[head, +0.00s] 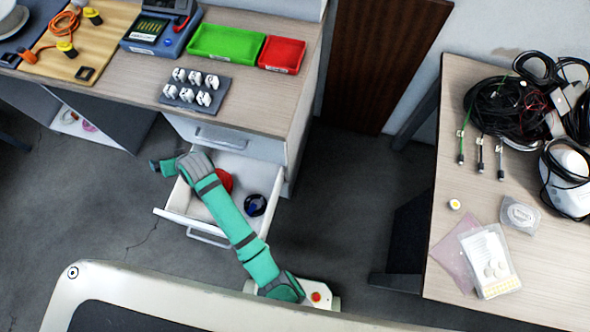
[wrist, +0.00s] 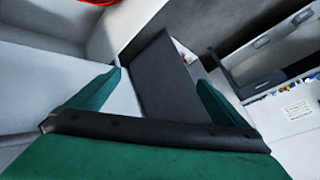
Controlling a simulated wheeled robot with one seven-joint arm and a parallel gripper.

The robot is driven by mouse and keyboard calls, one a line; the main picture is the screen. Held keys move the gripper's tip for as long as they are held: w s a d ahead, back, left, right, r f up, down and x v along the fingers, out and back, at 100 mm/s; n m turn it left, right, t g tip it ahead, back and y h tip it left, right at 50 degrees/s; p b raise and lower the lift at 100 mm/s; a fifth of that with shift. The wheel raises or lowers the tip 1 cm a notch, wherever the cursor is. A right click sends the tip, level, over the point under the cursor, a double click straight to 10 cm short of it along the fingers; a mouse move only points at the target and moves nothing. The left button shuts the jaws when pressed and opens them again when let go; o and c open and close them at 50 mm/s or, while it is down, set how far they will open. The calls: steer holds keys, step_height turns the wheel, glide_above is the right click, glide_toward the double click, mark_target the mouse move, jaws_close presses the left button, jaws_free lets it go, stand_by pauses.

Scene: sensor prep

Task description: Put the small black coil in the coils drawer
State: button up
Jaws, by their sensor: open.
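The open drawer (head: 178,205) is white and pulled out below the left worktop. A small black coil with a blue middle (head: 255,204) lies inside it on the right. A red coil (head: 223,179) lies behind my arm, partly hidden; a red edge (wrist: 98,1) also shows at the top of the wrist view. My gripper (head: 161,166) is at the drawer's left side, beyond the coils from my body. In the wrist view my gripper (wrist: 160,77) has its fingers apart with nothing between them.
The left worktop (head: 130,92) holds a green tray (head: 226,42), a red tray (head: 282,54), a blue device (head: 160,33) and a grey board with white pieces (head: 195,86). The right table (head: 465,75) carries big black cable coils (head: 500,110). Floor between them is clear.

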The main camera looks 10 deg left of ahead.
steer(key=w+d+r+m+t+y, duration=0.25)
steer(key=r+m+t, duration=0.35)
steer(key=r, duration=0.5)
steer(key=s+d+f+m+t+h, duration=0.15)
steer(key=s+d+h, duration=0.3)
steer(key=d, duration=0.85)
steer(key=s+d+f+m+t+h, duration=0.1)
steer(key=s+d+m+t+h, duration=0.15)
steer(key=s+d, duration=0.65)
steer(key=s+d+r+n+t+h, duration=0.1)
steer(key=s+d+r+n+h, duration=0.1)
steer(key=d, duration=0.9)
steer(key=s+d+r+n+h, duration=0.2)
steer(key=s+d+r, duration=0.3)
steer(key=d, duration=0.6)
steer(key=shift+s+d+t, duration=0.35)
steer(key=shift+s+t, duration=0.05)
steer(key=shift+s, duration=0.1)
steer(key=shift+c, duration=0.2)
